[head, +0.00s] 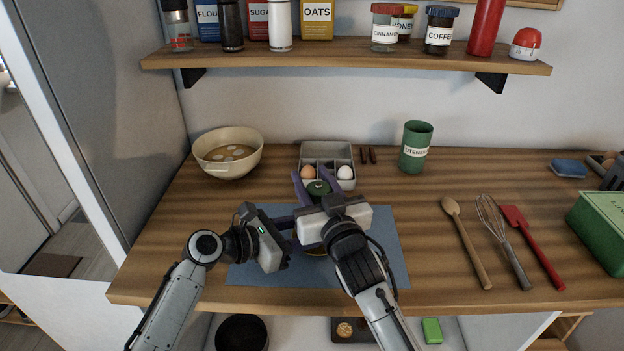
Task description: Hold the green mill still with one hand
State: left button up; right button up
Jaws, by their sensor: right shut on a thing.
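The green mill (317,187) stands on the blue mat (388,240) in the middle of the counter. Only its dark green top shows clearly. My grippers hide most of its body. My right gripper (311,185) is shut on the mill, with its purple fingers on either side near the top. My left gripper (287,221) is beside the mill at its left, lower down, with purple fingers pointing at it. The fingertips of the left gripper are hidden behind the right one, so I cannot tell whether they touch the mill.
Behind the mill is an egg carton (327,150) with eggs. A bowl (228,153) stands at the back left, and a green utensil cup (416,147) at the back right. A wooden spoon (466,242), whisk (504,240) and red spatula (533,247) lie on the right. A shelf (340,60) hangs above.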

jog(key=o, duration=1.1)
jog(key=shift+r, duration=0.1)
jog(key=shift+c, duration=0.2)
notch_tip(320, 180, up, 10)
